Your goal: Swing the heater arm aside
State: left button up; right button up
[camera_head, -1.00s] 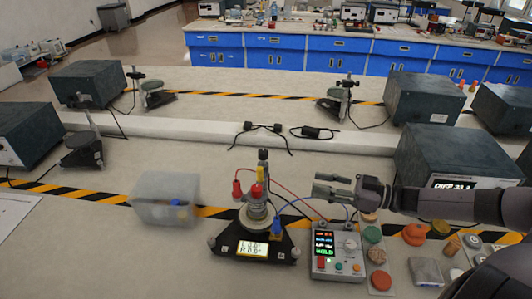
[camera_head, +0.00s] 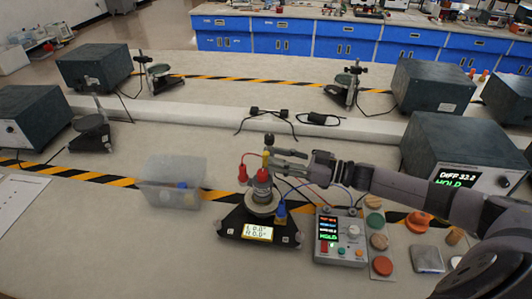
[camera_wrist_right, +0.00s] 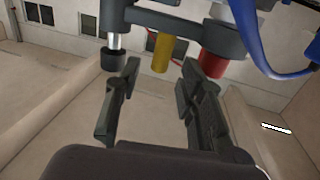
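The heater apparatus stands on a black triangular base (camera_head: 232,225) at the front middle of the bench. It has a metal cylinder (camera_head: 262,203), red plugs (camera_head: 242,173) and a blue connector (camera_head: 280,211). Its dark heater arm (camera_wrist_right: 185,22) crosses the top of the right wrist view, with a yellow cylinder (camera_wrist_right: 162,52) and a red one (camera_wrist_right: 214,62) below it. My right gripper (camera_head: 278,161) is at the upper part of the apparatus, reaching from the right. In the wrist view its fingers (camera_wrist_right: 160,78) are apart, with the yellow cylinder beyond and above their gap. Contact is unclear. My left gripper is out of view.
A control box (camera_head: 327,253) with a lit display stands right of the base. Coloured discs (camera_head: 383,265) lie beside it. A translucent bin (camera_head: 172,190) stands to the left. A large dark instrument (camera_head: 455,150) is at the right. Cables run between apparatus and control box.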

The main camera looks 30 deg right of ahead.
aim_at(266, 153)
jog(key=shift+p+x, duration=0.35)
jog(key=shift+x, duration=1.9)
grip_shut()
